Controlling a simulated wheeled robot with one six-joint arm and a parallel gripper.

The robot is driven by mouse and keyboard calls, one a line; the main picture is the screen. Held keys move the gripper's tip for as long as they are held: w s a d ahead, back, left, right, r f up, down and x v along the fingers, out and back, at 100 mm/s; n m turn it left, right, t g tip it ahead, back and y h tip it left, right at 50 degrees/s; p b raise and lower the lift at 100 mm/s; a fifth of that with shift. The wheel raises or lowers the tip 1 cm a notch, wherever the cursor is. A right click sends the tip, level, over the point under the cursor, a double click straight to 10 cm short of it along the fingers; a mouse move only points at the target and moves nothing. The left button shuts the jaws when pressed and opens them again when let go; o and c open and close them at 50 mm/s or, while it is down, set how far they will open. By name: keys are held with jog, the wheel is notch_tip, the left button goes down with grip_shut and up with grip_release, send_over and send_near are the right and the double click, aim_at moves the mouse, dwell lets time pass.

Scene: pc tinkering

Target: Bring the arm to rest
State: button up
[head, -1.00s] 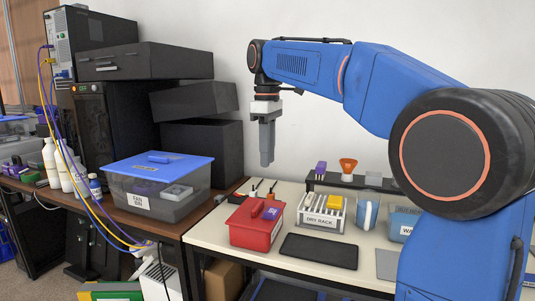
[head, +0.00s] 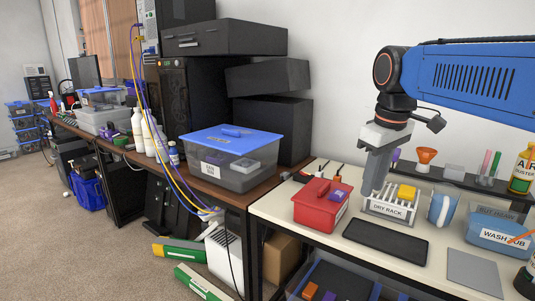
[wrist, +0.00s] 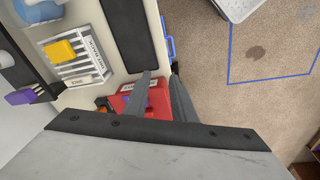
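My arm (head: 470,82) reaches in from the right in the head view, its blue link roughly level. My gripper (head: 372,192) hangs down from it, tilted a little, in front of the dry rack. In the wrist view my gripper (wrist: 162,76) shows two grey fingers with a gap between them and nothing held. The red box (wrist: 150,102) shows beyond and between the fingers there. In the head view the red box (head: 318,210) stands on the pale bench just left of the gripper. The dry rack (head: 392,210) is partly hidden by the fingers.
A dark mat (head: 385,242) lies on the pale bench, near the blue wash tub (head: 490,238). A lidded bin (head: 232,175) sits on the brown bench to the left. Dark computer cases are stacked behind it. Carpet floor (head: 100,235) is open at the left.

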jog(key=s+d+f+m+t, duration=0.2)
jog(key=s+d+f+m, duration=0.2)
jog(key=s+f, duration=1.4)
notch_tip(320, 180, down, 3)
jog(key=m, duration=0.2)
jog(key=shift+r+m+t, duration=0.2)
jog(key=shift+m+t, duration=0.1)
jog(key=shift+t, duration=0.1)
